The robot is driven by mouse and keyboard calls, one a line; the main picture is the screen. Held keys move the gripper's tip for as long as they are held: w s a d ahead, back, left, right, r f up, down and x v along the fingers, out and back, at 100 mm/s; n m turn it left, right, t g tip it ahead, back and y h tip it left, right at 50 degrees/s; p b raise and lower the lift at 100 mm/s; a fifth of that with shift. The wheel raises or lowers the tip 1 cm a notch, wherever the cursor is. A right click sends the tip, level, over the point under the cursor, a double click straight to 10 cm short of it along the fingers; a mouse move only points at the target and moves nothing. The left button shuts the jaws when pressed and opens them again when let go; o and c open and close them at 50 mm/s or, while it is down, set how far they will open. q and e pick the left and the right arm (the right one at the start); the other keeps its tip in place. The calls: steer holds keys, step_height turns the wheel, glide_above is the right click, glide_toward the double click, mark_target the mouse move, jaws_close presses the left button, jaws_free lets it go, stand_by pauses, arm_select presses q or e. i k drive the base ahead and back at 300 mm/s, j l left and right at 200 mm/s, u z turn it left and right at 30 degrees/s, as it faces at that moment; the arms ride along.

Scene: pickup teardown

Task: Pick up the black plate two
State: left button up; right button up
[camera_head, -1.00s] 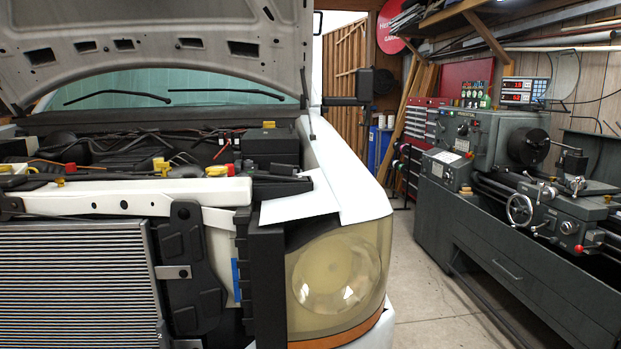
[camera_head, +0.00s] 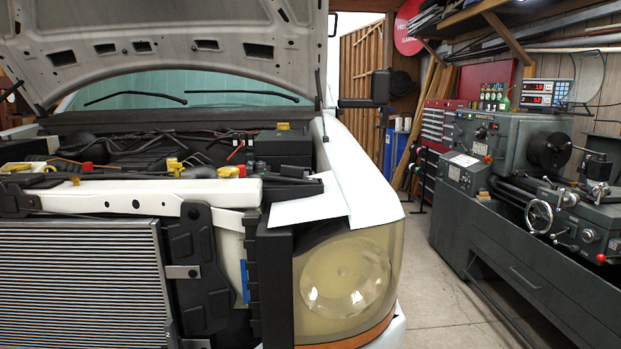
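A black plate (camera_head: 197,268) stands upright at the truck's front, between the radiator (camera_head: 85,285) and the headlight (camera_head: 347,275). It has a rounded top and a small metal tab on its face, and its lower end is near the bottom edge of the view. A second black upright panel (camera_head: 275,287) stands against the headlight's left side. Neither of my grippers is in view.
The raised hood (camera_head: 160,25) hangs over the open engine bay. A white crossbar (camera_head: 150,196) runs above the radiator. A grey lathe (camera_head: 510,150) stands at the right. Clear concrete floor (camera_head: 440,290) lies between truck and lathe.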

mark_target(289, 173)
steer(key=l+u, duration=0.1)
steer(key=u, duration=0.95)
steer(key=l+u, duration=0.45)
steer(key=k+l+u, duration=0.1)
steer(key=l+u, duration=0.3)
steer(key=k+l+u, duration=0.2)
steer(key=l, duration=0.2)
steer(key=k+l+u, duration=0.25)
steer(key=i+l, duration=0.1)
